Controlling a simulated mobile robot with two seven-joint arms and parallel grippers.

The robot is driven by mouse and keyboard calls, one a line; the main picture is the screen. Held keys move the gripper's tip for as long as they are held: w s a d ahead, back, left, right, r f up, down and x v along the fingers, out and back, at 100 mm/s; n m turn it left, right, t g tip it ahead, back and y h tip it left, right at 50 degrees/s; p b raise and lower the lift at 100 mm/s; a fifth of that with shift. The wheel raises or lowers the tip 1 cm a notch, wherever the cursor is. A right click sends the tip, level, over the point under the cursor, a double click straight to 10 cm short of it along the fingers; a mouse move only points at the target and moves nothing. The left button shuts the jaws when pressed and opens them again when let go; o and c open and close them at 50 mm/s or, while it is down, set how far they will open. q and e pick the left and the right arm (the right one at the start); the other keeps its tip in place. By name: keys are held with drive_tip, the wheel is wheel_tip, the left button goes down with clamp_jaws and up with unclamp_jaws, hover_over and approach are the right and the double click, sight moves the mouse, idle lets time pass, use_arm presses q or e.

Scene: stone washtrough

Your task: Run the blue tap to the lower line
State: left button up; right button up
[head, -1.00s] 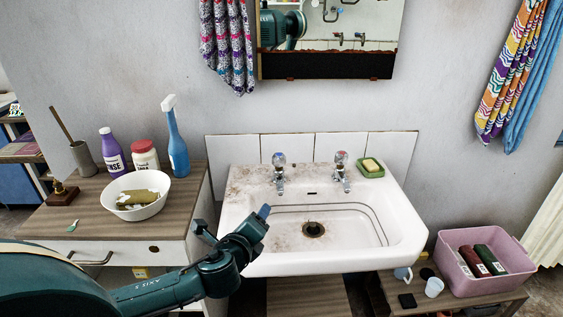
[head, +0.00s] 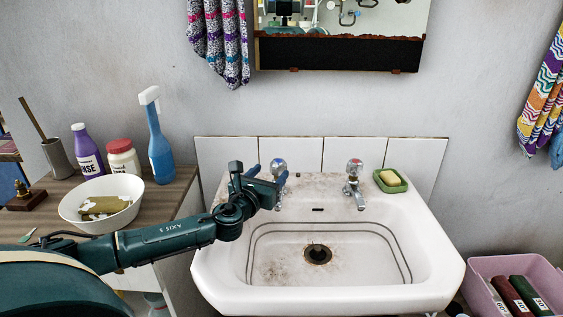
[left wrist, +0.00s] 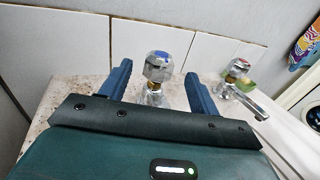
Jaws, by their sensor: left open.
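The blue tap (head: 280,166) is the left one on the sink, with a clear faceted knob. In the left wrist view its knob (left wrist: 158,66) shows a blue cap. My left gripper (head: 267,171) is open at the tap; in the left wrist view its two blue fingers stand on either side of the knob, with gaps. It partly hides the tap in the head view. The white sink (head: 440,266) has two dark lines around its bowl, one above the other. No water shows in the bowl, and the drain (head: 317,254) is uncovered. My right gripper is not in view.
The red-capped tap (head: 353,184) stands to the right, beside a green soap dish (head: 402,187). A white bowl (head: 72,218) and several bottles stand on the left cabinet. A mirror (head: 340,50) hangs above, and a pink crate (head: 480,262) is lower right.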

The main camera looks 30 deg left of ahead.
sight(281, 159)
use_arm(q)
drive_tip(key=w, duration=0.5)
drive_tip(key=w+a, duration=0.1)
drive_tip(key=w, duration=0.2)
drive_tip(key=shift+a+b, duration=0.1)
drive_tip(key=shift+b, duration=0.25)
drive_tip(key=shift+c, duration=0.4)
drive_tip(key=c, duration=0.9)
